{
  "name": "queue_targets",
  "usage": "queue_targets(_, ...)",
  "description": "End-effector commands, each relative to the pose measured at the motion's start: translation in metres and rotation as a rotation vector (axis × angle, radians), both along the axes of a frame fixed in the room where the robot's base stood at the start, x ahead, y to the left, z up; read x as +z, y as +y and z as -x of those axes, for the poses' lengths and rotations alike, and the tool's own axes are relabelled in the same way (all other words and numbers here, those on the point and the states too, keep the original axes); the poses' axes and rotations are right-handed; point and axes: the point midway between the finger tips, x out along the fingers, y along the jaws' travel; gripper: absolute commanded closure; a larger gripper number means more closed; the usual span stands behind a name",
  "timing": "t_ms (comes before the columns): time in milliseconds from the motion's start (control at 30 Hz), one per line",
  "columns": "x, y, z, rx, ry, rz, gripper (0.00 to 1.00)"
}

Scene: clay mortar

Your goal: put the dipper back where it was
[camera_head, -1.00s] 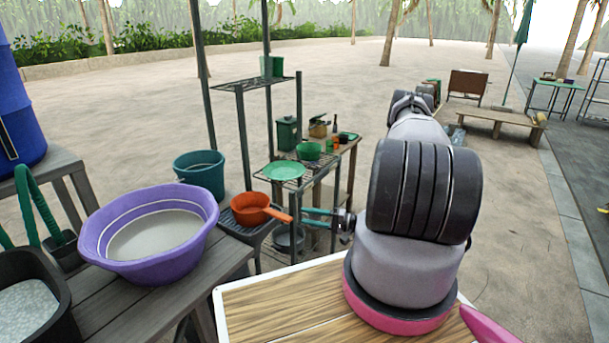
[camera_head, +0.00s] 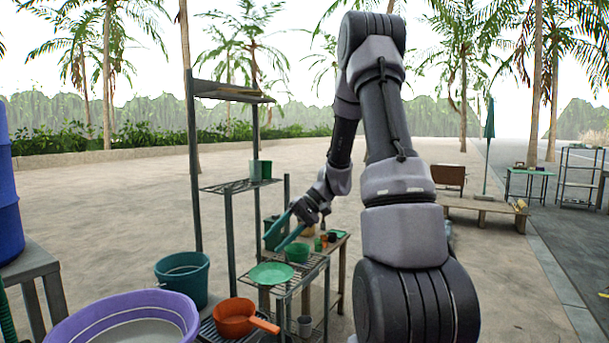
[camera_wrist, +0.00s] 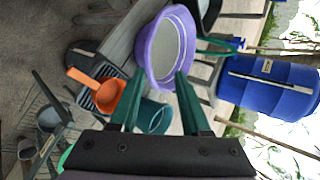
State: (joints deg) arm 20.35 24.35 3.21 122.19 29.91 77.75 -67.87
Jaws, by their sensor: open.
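The orange dipper (camera_head: 234,318) sits on a dark slatted stand (camera_head: 213,335) beside the purple basin (camera_head: 130,312), its handle pointing right. My gripper (camera_head: 274,243) is open and empty, raised above and apart from the dipper, near the shelf rack. Its green fingers point down and left. In the wrist view the open fingers (camera_wrist: 157,75) show nothing held between them. There the dipper (camera_wrist: 108,98) lies below, beyond the left finger, with its handle toward upper left. The purple basin (camera_wrist: 165,50) shows past the fingertips.
A teal bucket (camera_head: 182,279) stands behind the stand. A metal rack (camera_head: 290,285) holds a green plate (camera_head: 271,274) and green bowl (camera_head: 297,252). A blue barrel (camera_wrist: 268,88) stands beyond the basin. Open sandy ground lies behind.

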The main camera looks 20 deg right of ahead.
Motion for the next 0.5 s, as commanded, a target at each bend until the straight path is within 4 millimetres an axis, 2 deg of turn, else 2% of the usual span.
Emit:
queue_targets(33, 0.021, 0.005, 0.010, 0.008, -0.015, 0.060, 0.53)
queue_targets(200, 0.072, 0.014, 0.048, -0.020, -0.047, 0.251, 0.53)
queue_targets(500, 0.145, 0.016, 0.119, -0.179, -0.206, 0.514, 0.53)
